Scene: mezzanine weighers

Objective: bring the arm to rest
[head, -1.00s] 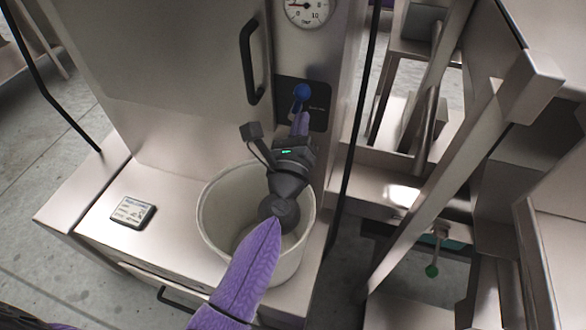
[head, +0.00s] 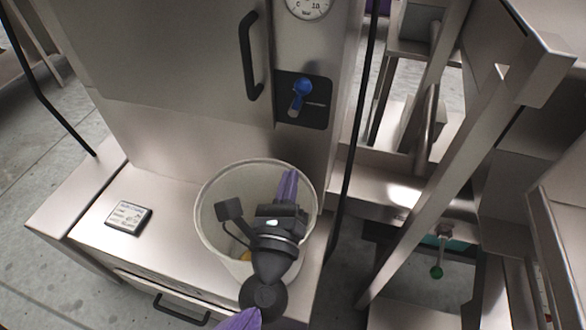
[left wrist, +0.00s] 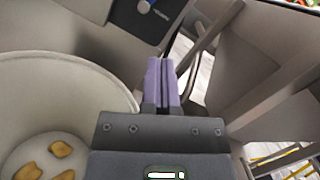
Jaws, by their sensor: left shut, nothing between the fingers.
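My left gripper (head: 288,186) is shut and empty, with its purple fingers together. In the head view it is in front of the white bucket (head: 208,205), covering part of its opening and right side. In the left wrist view the shut fingers (left wrist: 161,82) point ahead, just right of the bucket's rim (left wrist: 100,78). The bucket holds several yellow-brown pieces (left wrist: 60,149) on its floor. A blue lever (head: 300,92) on a dark plate is on the cabinet front, beyond the fingertips and apart from them. My right gripper is not in view.
A black door handle (head: 250,57) and a gauge (head: 307,6) are on the cabinet. A metal frame with slanted beams (head: 440,185) stands close on the right. A black cable hangs between.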

